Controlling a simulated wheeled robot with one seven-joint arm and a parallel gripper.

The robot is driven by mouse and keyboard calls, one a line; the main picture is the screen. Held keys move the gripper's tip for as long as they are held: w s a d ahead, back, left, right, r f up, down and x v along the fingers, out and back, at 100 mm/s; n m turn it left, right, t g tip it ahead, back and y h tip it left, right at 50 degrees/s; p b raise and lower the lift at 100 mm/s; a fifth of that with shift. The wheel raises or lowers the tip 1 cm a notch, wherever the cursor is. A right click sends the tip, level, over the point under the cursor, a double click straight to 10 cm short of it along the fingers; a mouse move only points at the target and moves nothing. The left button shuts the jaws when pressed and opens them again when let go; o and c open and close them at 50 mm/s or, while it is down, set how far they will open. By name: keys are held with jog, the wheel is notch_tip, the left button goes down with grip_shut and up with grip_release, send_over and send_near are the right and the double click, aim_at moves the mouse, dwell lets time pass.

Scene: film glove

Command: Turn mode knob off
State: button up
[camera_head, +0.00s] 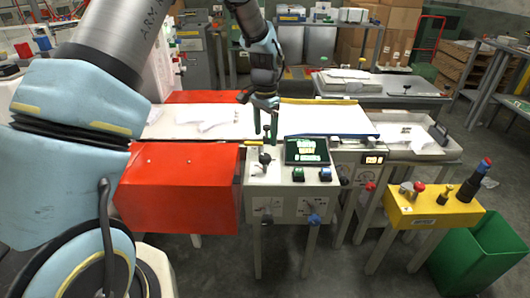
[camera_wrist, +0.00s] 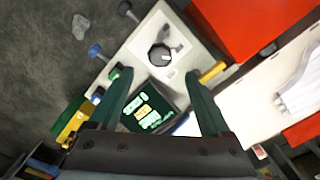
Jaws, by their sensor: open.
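A round black knob (camera_wrist: 159,55) with a pale mark on it sits on a white plate on top of the light grey control panel (camera_wrist: 134,45). In the head view the knob (camera_head: 265,158) is at the panel's left, by the screen. No label reading "mode" is legible. My gripper (camera_head: 265,130) points down above the knob, apart from it. In the wrist view my gripper (camera_wrist: 157,74) has its fingers spread wide and empty, with the knob just beyond and between the tips.
A dark screen (camera_head: 306,150) and green (camera_head: 298,175) and blue (camera_head: 325,174) buttons sit right of the knob. Lower knobs, black (camera_head: 267,218) and blue (camera_head: 314,219), are on the panel's front. A red box (camera_head: 180,188) adjoins left. A yellow stand (camera_head: 430,207) is right.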

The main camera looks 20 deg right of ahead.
aim_at(265, 156)
notch_tip(265, 156, down, 8)
jog(key=shift+f+p, duration=0.15)
jog(key=shift+p, duration=1)
grip_shut()
